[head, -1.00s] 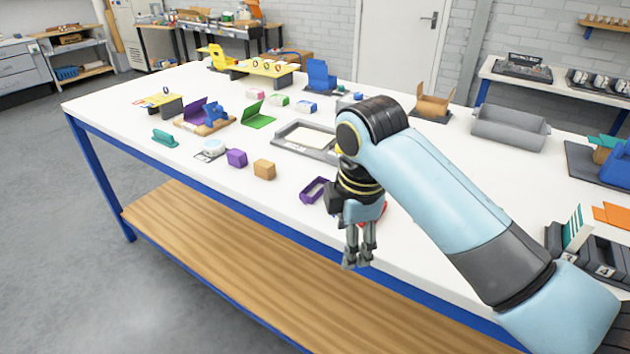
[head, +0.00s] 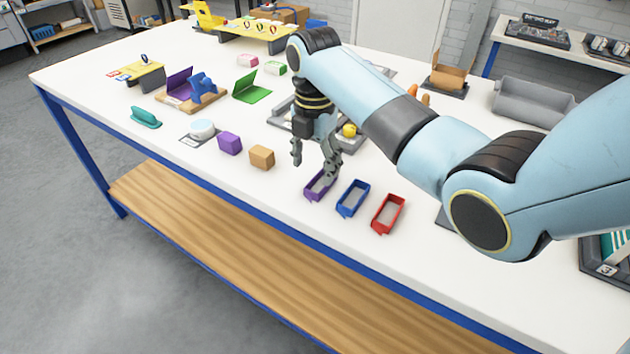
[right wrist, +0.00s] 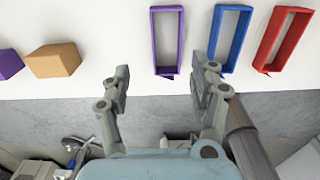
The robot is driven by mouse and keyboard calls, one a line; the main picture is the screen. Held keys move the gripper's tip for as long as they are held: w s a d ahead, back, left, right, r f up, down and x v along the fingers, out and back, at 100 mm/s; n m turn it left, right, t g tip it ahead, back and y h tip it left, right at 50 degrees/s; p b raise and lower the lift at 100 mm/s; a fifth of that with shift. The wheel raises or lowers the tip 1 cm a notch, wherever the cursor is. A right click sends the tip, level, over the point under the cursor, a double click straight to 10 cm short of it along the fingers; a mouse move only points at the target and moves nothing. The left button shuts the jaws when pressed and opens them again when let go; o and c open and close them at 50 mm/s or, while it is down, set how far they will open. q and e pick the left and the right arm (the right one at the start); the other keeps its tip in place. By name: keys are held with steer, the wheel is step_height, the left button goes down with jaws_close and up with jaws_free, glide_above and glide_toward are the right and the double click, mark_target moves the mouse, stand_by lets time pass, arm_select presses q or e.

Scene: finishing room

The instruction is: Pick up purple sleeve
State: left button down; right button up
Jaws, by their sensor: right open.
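The purple sleeve (head: 318,187) is an open rectangular frame lying near the front edge of the white table. In the right wrist view, the purple sleeve (right wrist: 167,42) lies ahead of the fingers, lined up with the gap between them and apart from them. My right gripper (head: 314,170) is open and empty, above the table by the purple sleeve; one finger covers part of the sleeve in the head view. It also shows in the right wrist view (right wrist: 164,88). My left gripper is not in view.
A blue sleeve (head: 353,198) and a red sleeve (head: 388,214) lie close to the right of the purple one. A tan block (head: 262,157) and a purple block (head: 230,143) sit to its left. A grey tray (head: 353,143) lies behind my right gripper.

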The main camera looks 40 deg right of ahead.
mark_target(321, 187)
steer(key=f, duration=0.1)
steer(key=d+f, duration=0.1)
steer(key=f, duration=0.1)
steer(key=shift+s+d, duration=0.15)
steer(key=shift+d, duration=0.1)
steer(key=shift+d+f, duration=0.1)
steer(key=shift+f, duration=0.55)
steer(key=shift+c, duration=3.9)
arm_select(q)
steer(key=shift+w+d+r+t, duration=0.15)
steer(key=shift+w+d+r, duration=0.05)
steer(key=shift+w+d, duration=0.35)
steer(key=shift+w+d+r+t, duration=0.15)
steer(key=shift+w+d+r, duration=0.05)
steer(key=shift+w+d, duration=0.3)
